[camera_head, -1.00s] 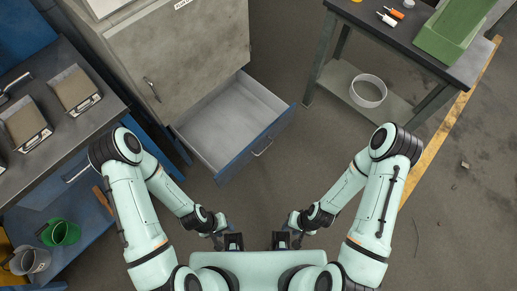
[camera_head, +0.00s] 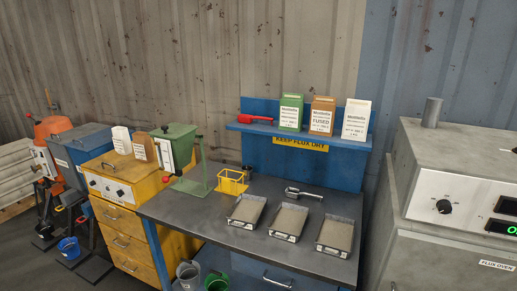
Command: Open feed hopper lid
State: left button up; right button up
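No container in view carries a readable name that marks it as the feed hopper. A green hopper-like box (camera_head: 174,147) with a white label and a dark green top stands at the left end of the workbench, beside a green stand (camera_head: 195,183); its top looks closed. Further left a blue bin (camera_head: 78,151) has a flat top with a handle and also looks closed. An orange-red container (camera_head: 50,137) stands at the far left. Neither of my grippers is in view.
The dark workbench (camera_head: 172,206) holds several grey trays, including one at its left (camera_head: 246,211), a scoop (camera_head: 303,193) and a yellow basket (camera_head: 232,182). A yellow drawer cabinet (camera_head: 125,187) adjoins it. A flux oven (camera_head: 455,200) stands right.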

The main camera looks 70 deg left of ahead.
aim_at(174, 131)
jog(key=u, duration=2.85)
jog(key=i+j+u, duration=0.1)
jog(key=i+j, duration=0.05)
